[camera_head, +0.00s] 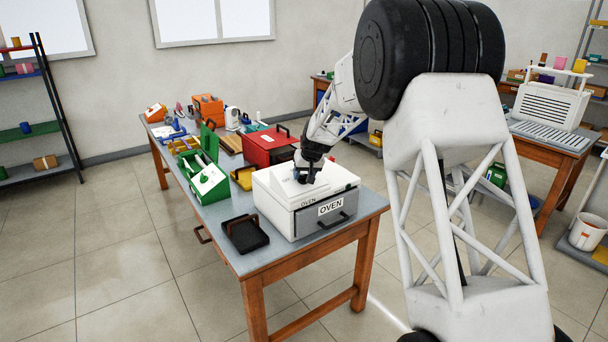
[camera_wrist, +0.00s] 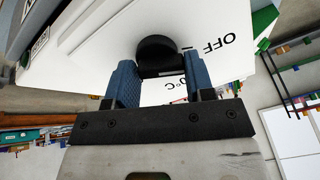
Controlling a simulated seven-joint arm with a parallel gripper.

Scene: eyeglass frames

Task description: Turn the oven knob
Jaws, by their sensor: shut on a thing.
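The white oven (camera_head: 272,204), labelled OVEN, stands at the near end of the workbench. Its grey front door has a dark handle (camera_head: 334,220). My gripper (camera_head: 306,174) is over the sloped panel on top of the oven. In the wrist view the black round knob (camera_wrist: 157,48) sits on the white panel. The blue fingers of my gripper (camera_wrist: 158,68) are on either side of the knob, shut on it. The word OFF (camera_wrist: 224,46) and part of "°C" show beside it. In the head view my gripper hides the knob.
A black tray (camera_head: 245,234) lies on the bench left of the oven. A red toolbox (camera_head: 268,146) and a green box (camera_head: 209,184) stand behind it. The bench (camera_head: 283,255) holds several other things farther back. The floor in front is clear.

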